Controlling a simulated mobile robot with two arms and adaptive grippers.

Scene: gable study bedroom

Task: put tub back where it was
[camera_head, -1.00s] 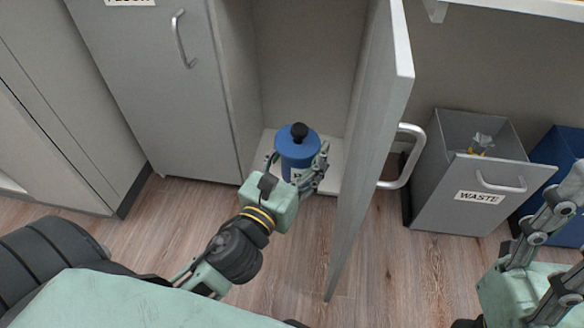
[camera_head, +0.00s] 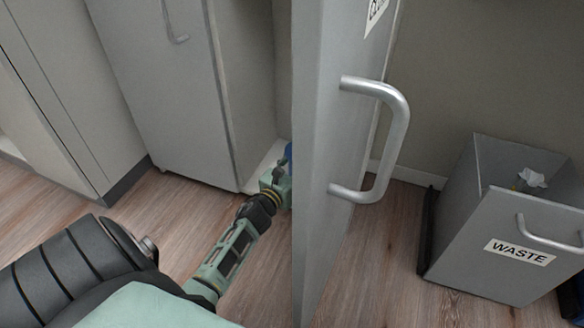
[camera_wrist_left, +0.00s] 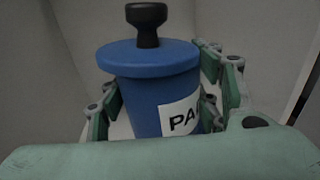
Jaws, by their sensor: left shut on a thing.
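The tub (camera_wrist_left: 147,95) is blue with a flat lid, a black knob and a white label reading "PA". In the left wrist view it stands upright between the fingers of my left gripper (camera_wrist_left: 165,100), which is shut on it. In the head view only a sliver of the tub (camera_head: 289,153) shows at the edge of the open cabinet door (camera_head: 320,130). My right gripper is out of view.
The open door with its large handle (camera_head: 388,140) stands close to the right of my left arm. A closed grey cabinet (camera_head: 165,90) is to the left. A grey waste bin (camera_head: 480,240) holding crumpled paper stands at the right. Wooden floor (camera_head: 175,220) is clear in front.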

